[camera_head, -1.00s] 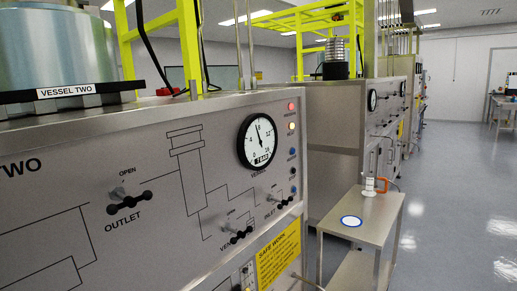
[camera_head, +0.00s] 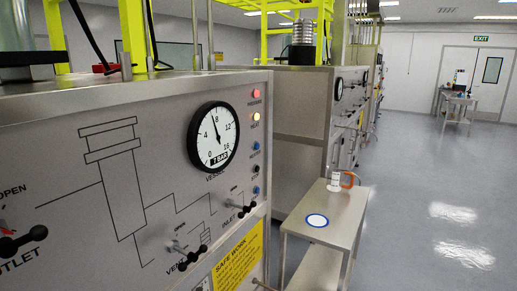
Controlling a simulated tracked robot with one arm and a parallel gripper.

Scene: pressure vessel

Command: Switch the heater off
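The grey vessel panel (camera_head: 110,170) fills the left of the view. A column of small round lamps or buttons runs down its right edge: a red one (camera_head: 256,93), a yellow lit one (camera_head: 256,117), a blue one (camera_head: 256,145) with a small label that seems to read HEATER, a dark one (camera_head: 256,169) and a lower blue one (camera_head: 256,190). A round white gauge (camera_head: 213,136) marked BAR sits left of them, its needle near 7. Whether the heater is on cannot be told. My gripper is not in view.
The black outlet handle (camera_head: 22,241), vent handle (camera_head: 193,258) and inlet handle (camera_head: 243,211) stick out of the panel. A steel trolley (camera_head: 335,212) with a blue-rimmed white disc (camera_head: 317,221) and an orange-handled item (camera_head: 347,180) stands to the right. The grey floor (camera_head: 440,215) is clear.

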